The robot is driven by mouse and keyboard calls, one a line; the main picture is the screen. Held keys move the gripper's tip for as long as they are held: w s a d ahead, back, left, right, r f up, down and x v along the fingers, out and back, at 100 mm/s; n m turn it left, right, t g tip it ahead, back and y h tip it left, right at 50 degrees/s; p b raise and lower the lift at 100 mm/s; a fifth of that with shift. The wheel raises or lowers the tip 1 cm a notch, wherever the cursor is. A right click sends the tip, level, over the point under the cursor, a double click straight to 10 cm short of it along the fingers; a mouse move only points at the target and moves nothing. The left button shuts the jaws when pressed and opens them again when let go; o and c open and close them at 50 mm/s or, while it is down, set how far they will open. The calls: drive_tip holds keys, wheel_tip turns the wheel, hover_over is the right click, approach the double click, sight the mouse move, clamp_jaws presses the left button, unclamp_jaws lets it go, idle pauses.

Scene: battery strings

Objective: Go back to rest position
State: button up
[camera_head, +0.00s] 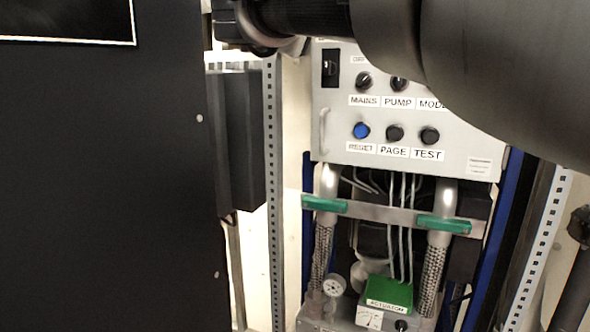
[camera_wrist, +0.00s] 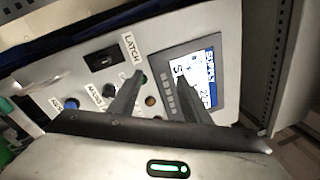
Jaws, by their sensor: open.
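My gripper (camera_wrist: 158,84) shows in the wrist view with its two dark fingers spread apart and nothing between them. It is in front of a grey control panel (camera_wrist: 75,75) that appears tilted, and whether it touches the panel cannot be told. The panel carries a LATCH label (camera_wrist: 132,47), a blue button (camera_wrist: 71,103) and a lit screen (camera_wrist: 208,75). In the head view my dark arm crosses the top right and hides the upper part of the same kind of panel (camera_head: 400,165). The fingers cannot be made out there.
A large black surface (camera_head: 100,180) fills the left. Perforated metal uprights (camera_head: 272,190) stand beside the panel.

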drive_tip(key=s+a+f+n+g+y, duration=0.15)
drive_tip(key=s+f+n+y, duration=0.35)
drive_tip(key=f+n, duration=0.55)
drive_tip(key=s+a+f+n+g+y, duration=0.1)
drive_tip(key=s+a+f+n+y, duration=0.15)
drive_tip(key=f+n+y, duration=0.8)
drive_tip(key=s+d+f+n+g+h, duration=0.3)
drive_tip(key=s+d+f+g, duration=0.2)
drive_tip(key=s+f, duration=0.5)
drive_tip(key=s+d+f+n+g+h, duration=0.4)
drive_tip(key=s+d+f, duration=0.2)
drive_tip(key=s+f, duration=0.4)
wheel_tip(320, 180, down, 4)
drive_tip(key=shift+d+f+g, duration=0.15)
drive_tip(key=shift+d+g, duration=0.2)
drive_tip(key=shift+d, duration=0.05)
drive_tip(key=shift+w, duration=0.1)
drive_tip(key=shift+c, duration=0.5)
